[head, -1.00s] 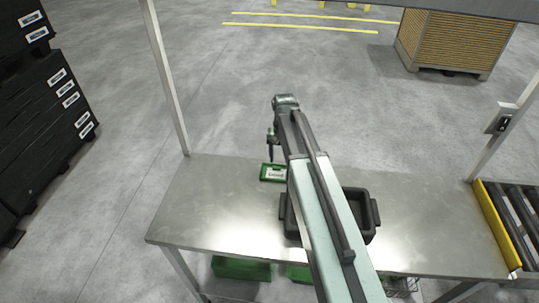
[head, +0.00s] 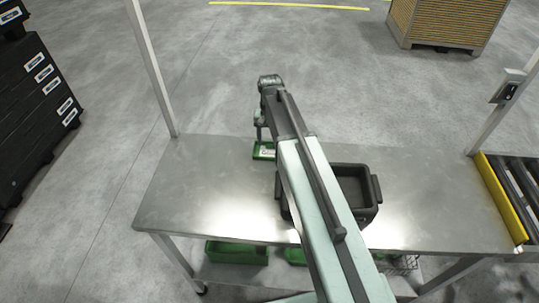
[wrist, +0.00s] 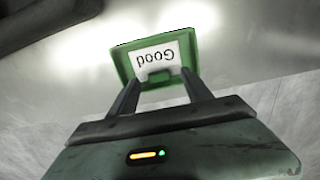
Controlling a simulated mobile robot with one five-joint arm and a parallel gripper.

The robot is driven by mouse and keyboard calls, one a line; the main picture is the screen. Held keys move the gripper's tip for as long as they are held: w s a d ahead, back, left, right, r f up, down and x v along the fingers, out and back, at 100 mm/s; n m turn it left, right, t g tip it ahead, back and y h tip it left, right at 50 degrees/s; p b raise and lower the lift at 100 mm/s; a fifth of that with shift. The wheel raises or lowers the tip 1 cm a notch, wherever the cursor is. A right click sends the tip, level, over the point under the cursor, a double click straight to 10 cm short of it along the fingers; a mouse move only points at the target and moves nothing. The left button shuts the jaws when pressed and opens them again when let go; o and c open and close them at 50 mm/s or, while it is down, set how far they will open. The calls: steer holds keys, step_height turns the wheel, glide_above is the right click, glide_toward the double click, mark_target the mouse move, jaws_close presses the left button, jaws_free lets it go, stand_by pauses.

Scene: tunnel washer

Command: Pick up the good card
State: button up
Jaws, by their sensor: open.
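The good card is a green-framed plate with a white label reading "Good" (wrist: 156,54), upside down in the wrist view. It lies on the metal table (head: 190,200) near its far edge, and part of it shows in the head view (head: 263,152). My gripper (wrist: 160,88) is open, its two dark fingers spread apart and pointing at the card's near edge. A small tab on the card shows between the fingertips. I cannot tell whether the fingers touch the card. In the head view my gripper (head: 262,138) is above the card and partly covers it.
A black bin (head: 352,185) stands on the table to the right of the card, partly hidden behind my arm. A roller conveyor (head: 515,190) with a yellow side rail adjoins the table's right end. Green bins (head: 237,252) sit below. The table's left part is clear.

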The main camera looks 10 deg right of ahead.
mark_target(270, 145)
step_height(270, 145, down, 2)
steer(key=shift+f+b, duration=0.1)
steer(key=shift+b, duration=0.3)
steer(key=shift+r, duration=0.25)
jaws_close()
steer(key=shift+r+p, duration=0.1)
steer(key=shift+p, duration=0.2)
step_height(270, 145, up, 10)
steer(key=p, duration=0.9)
steer(key=shift+p, duration=0.4)
